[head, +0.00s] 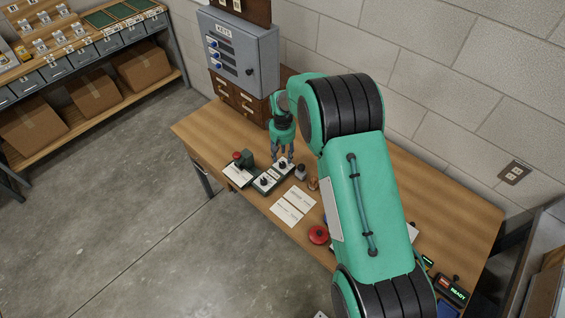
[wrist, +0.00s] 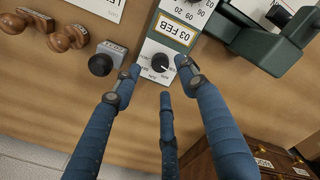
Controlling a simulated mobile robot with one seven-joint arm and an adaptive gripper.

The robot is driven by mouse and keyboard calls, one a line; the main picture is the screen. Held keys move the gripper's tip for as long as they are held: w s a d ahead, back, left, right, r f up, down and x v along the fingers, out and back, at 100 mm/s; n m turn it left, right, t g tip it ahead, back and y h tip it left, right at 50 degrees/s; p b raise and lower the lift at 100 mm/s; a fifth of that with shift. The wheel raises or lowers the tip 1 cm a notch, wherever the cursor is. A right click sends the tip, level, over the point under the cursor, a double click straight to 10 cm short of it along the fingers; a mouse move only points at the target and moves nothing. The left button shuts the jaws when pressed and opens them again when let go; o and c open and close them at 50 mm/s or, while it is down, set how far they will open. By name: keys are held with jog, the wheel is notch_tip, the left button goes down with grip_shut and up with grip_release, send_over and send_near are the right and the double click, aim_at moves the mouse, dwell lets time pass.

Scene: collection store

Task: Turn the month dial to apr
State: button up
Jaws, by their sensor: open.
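The month dial (wrist: 160,63) is a small black knob on a white plate with month names around it, upside down in the wrist view. Its pointer setting is too small to read surely. The date card (wrist: 175,28) beside it reads 03 FEB. My gripper (wrist: 160,80) has its three blue fingers spread around the near side of the dial, apart from each other and holding nothing. Whether a fingertip touches the plate I cannot tell. In the head view, my gripper (head: 283,158) points down over the far end of the two-dial box (head: 267,187).
A grey stamp with a black knob (wrist: 100,65) stands close to one finger. Wooden-handled stamps (wrist: 70,38) lie beyond it. A green device (wrist: 255,38) stands on the other side. White papers (head: 293,206) and a red round object (head: 318,235) lie on the desk. A key cabinet (head: 240,60) stands behind.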

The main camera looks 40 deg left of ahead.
aim_at(282, 164)
jog(key=shift+f, duration=2.55)
grip_shut()
